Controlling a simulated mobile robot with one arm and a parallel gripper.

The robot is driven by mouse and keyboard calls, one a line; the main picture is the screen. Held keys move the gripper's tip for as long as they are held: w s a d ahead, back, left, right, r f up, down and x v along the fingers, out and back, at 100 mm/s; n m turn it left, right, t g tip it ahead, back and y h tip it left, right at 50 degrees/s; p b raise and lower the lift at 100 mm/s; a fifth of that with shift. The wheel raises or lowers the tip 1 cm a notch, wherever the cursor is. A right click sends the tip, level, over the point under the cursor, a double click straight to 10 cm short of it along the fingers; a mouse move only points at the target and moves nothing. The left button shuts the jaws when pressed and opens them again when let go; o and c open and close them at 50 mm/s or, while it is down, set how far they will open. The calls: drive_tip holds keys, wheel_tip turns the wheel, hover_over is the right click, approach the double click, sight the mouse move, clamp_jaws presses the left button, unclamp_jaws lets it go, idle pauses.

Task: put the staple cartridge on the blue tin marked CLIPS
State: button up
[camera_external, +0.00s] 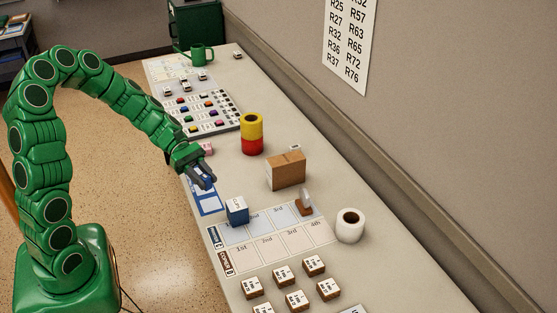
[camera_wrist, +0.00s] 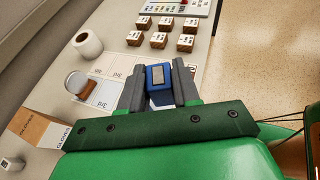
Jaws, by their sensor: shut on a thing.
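My gripper (camera_external: 203,184) is shut on a small blue piece with a grey face, which I take to be the staple cartridge (camera_wrist: 157,75). In the wrist view it sits between the two grey fingers; in the external view it is mostly hidden by them. The blue tin (camera_external: 237,212) marked CLIPS stands on the desk, at the near left end of the card strip. It has a pale lettered face and blue sides. My gripper is above the desk's left edge, up and left of the tin and apart from it. I cannot clearly make out the tin in the wrist view.
A cardboard box (camera_external: 286,170), a stamp-like brown item (camera_external: 304,206) and a white roll (camera_external: 350,226) stand right of the tin. A yellow-and-red cylinder (camera_external: 252,134) is farther back. Several labelled wooden blocks (camera_external: 283,275) lie at the front. A blue-framed card (camera_external: 208,202) lies below my gripper.

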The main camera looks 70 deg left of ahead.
drive_tip(key=w+f, duration=0.2)
drive_tip(key=w, duration=0.2)
hover_over(235, 203)
drive_tip(key=shift+s+f, duration=0.15)
drive_tip(key=shift+f, duration=2.5)
drive_tip(key=shift+w+f, duration=0.25)
drive_tip(key=shift+f, duration=1.5)
drive_tip(key=shift+f, duration=0.15)
drive_tip(key=o, duration=1)
drive_tip(key=shift+o, duration=0.2)
